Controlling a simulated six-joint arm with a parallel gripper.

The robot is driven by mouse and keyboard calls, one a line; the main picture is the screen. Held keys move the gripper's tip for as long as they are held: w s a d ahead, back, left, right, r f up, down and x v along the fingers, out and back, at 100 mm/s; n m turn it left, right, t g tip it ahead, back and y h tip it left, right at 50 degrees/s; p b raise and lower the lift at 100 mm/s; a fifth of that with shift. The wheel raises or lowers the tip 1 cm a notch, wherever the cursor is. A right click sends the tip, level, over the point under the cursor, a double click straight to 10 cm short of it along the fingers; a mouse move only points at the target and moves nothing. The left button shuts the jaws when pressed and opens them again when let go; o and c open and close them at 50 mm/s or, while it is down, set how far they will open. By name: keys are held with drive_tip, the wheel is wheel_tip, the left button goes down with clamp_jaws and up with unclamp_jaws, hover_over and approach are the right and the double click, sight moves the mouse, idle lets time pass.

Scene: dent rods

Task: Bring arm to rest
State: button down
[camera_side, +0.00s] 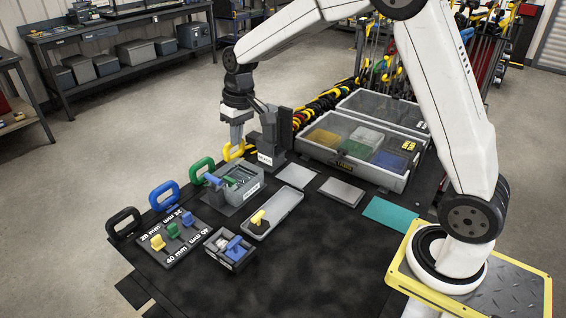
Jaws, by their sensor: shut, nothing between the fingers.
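My arm reaches in from the right on its base. My gripper (237,137) points down over the far left part of the black work table (320,265). Its fingers are shut with nothing between them. It is close to a yellow loop handle (228,151) and a dark block with a white label (270,140); I cannot tell whether it touches either.
A shallow grey tray (287,207) holds a yellow piece. A small tray (240,262) holds a blue piece. A size-marked board (158,258) carries several coloured pieces beside black, blue and green handles. A lidded bin (395,182) stands behind. The front middle is clear.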

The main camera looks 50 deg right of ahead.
drive_tip(key=s+f, duration=0.3)
drive_tip(key=s, duration=0.7)
drive_tip(key=s+f+t+h, duration=0.1)
drive_tip(key=s+f, duration=0.2)
drive_tip(key=s, duration=0.7)
drive_tip(key=shift+s+f+t, duration=0.25)
drive_tip(key=shift+t, duration=0.05)
drive_tip(key=shift+a, duration=0.1)
